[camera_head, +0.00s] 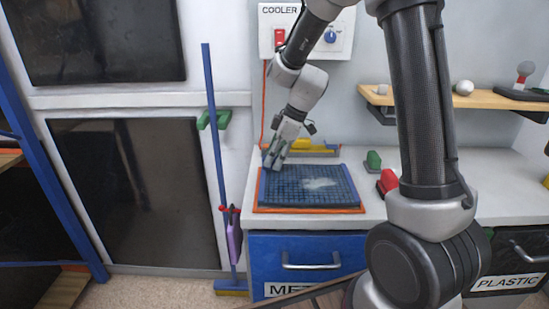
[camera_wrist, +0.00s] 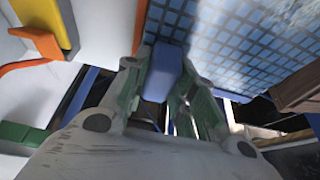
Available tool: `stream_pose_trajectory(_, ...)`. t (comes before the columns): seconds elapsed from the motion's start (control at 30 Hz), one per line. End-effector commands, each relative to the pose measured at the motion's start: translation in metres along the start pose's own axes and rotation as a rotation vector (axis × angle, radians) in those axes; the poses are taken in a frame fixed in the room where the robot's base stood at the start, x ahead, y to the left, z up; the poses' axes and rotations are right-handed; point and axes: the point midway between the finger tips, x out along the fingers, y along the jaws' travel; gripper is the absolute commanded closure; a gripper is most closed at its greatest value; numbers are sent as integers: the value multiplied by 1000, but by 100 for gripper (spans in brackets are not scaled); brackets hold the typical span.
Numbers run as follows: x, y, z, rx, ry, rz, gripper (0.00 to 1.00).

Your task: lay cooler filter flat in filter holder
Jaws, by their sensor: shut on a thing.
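The cooler filter (camera_head: 300,190) is a blue panel with a dark grid and a pale patch on its face. In the head view it lies over the filter holder (camera_head: 310,211), whose orange rim shows along the front. I cannot tell whether the filter is fully flat in it. My gripper (camera_head: 271,164) is at the filter's back left corner. In the wrist view my gripper (camera_wrist: 164,82) is shut on a blue block-like part (camera_wrist: 165,65) beside the filter's grid (camera_wrist: 235,45). The holder's floor is hidden under the filter.
A yellow object (camera_head: 314,145) lies behind the filter, near the wall. A green block (camera_head: 373,159) and a red object (camera_head: 388,182) are to the right on the counter (camera_head: 490,195). A blue-handled broom (camera_head: 214,130) leans at the left. A cooler switch panel (camera_head: 309,32) is above.

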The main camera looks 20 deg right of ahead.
Motion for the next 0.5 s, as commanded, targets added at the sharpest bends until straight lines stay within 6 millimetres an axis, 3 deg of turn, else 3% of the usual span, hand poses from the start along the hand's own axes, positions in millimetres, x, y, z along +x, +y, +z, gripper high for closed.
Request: stream_pose_trajectory(0.5,5,0,2,0,0,0,100)
